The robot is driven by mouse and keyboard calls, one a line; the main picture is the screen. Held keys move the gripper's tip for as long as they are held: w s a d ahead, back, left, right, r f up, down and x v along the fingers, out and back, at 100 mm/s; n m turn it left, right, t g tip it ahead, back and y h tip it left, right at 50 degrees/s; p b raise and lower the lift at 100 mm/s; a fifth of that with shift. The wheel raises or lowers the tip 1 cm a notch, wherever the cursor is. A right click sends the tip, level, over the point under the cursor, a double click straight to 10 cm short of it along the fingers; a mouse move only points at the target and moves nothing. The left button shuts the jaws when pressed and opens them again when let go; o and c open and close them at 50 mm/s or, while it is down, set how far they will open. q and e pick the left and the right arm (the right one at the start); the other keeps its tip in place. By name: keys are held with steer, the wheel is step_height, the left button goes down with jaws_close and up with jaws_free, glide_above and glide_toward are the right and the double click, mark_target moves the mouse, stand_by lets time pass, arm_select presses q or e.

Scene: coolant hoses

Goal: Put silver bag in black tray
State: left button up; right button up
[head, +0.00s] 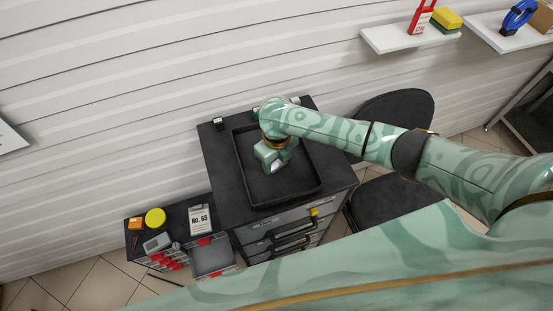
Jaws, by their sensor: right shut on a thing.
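The black tray (309,180) lies on top of a dark drawer cabinet against the wall. It is a wide, shallow, rectangular tray with a raised rim, and its visible floor is bare. My right gripper (277,164) points down over the middle of the tray, and its arm comes in from the right. It is shut on a small grey-silver thing, which looks like the silver bag (279,168). The gripper hides most of it, and I cannot tell whether it touches the tray floor. My left gripper is out of view.
A low bench at the left holds a yellow round thing (155,218), a label card (200,220), and small red-and-grey bins. A dark chair (397,108) stands right of the cabinet (225,178). Wall shelves (400,38) hold things at the upper right.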

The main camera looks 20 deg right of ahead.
mark_target(277, 163)
steer(key=o, duration=1)
steer(key=shift+c, duration=0.2)
step_height(277, 163, up, 12)
steer(key=p, duration=0.4)
steer(key=shift+r, duration=0.15)
